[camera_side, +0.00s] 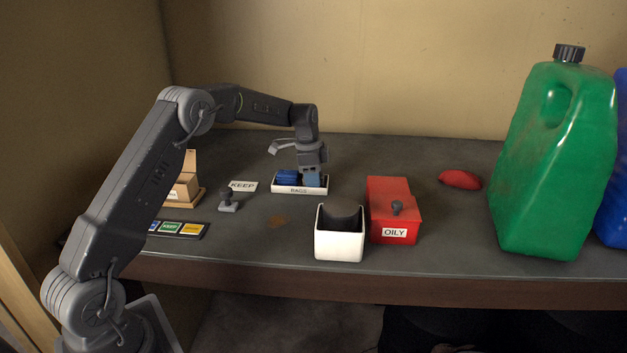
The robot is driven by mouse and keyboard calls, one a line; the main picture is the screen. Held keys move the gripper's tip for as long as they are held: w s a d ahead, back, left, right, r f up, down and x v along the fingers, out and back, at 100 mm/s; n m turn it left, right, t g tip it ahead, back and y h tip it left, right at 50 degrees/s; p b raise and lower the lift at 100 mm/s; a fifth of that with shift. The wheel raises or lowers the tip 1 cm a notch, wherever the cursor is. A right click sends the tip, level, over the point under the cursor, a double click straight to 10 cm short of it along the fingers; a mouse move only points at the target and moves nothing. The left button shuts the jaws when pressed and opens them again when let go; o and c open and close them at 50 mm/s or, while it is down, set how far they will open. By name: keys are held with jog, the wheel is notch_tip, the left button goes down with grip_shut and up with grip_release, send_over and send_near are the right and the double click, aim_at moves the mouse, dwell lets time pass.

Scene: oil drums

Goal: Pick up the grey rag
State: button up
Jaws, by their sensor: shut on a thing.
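A white tray labelled RAGS (291,190) stands on the bench near the middle. A dark blue folded rag (287,177) lies in its left part. My gripper (312,178) points down into the tray's right part and is shut on a lighter, greyish-blue rag (312,181). That rag is still within the tray's outline, and the fingers partly hide it. I cannot tell whether it touches the tray floor. No plainly grey rag shows in the tray.
A white bin (339,246) with a dark grey shape at its top and a red OILY box (390,208) stand in front to the right. A small grey knob (228,202) stands left.

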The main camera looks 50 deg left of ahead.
jog(key=shift+r, duration=0.15)
jog(key=shift+r, duration=0.65)
notch_tip(320, 180, up, 3)
jog(key=shift+f, duration=0.2)
jog(key=s+a+r, duration=0.6)
jog(key=s+a, duration=0.2)
jog(key=shift+s+r, duration=0.2)
jog(key=shift+r, duration=0.2)
